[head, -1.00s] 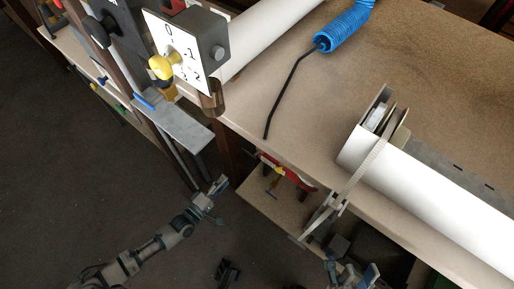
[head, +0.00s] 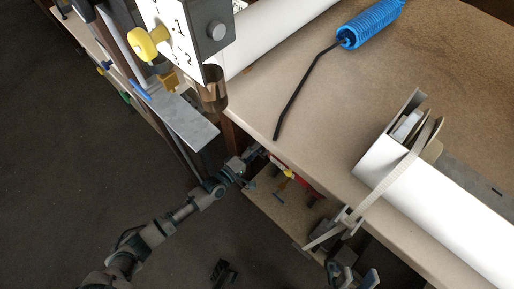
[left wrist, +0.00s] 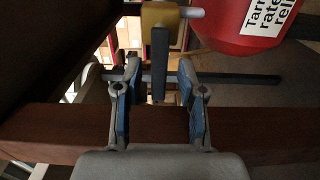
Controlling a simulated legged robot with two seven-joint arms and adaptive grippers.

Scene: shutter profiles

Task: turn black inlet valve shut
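A yellow valve body (left wrist: 160,15) with a dark, upright lever (left wrist: 159,60) shows in the left wrist view; this looks like the black inlet valve. My left gripper (left wrist: 160,82) is open, its blue-padded fingers on either side of the lever's lower end, with gaps visible. Whether the lever is at finger depth is unclear. In the head view my left gripper (head: 251,168) is at the bench's front edge, left of a small yellow fitting (head: 288,173); the black lever cannot be made out there. My right gripper (head: 354,276) is open and empty at the bottom.
A red tank (left wrist: 240,22) with a white label is right of the valve. A brown wooden beam (left wrist: 60,135) crosses behind the fingers. The workbench (head: 320,130) carries a blue coiled hose (head: 370,24) and white profiles (head: 440,205). A grey metal plate (head: 183,122) juts out at left.

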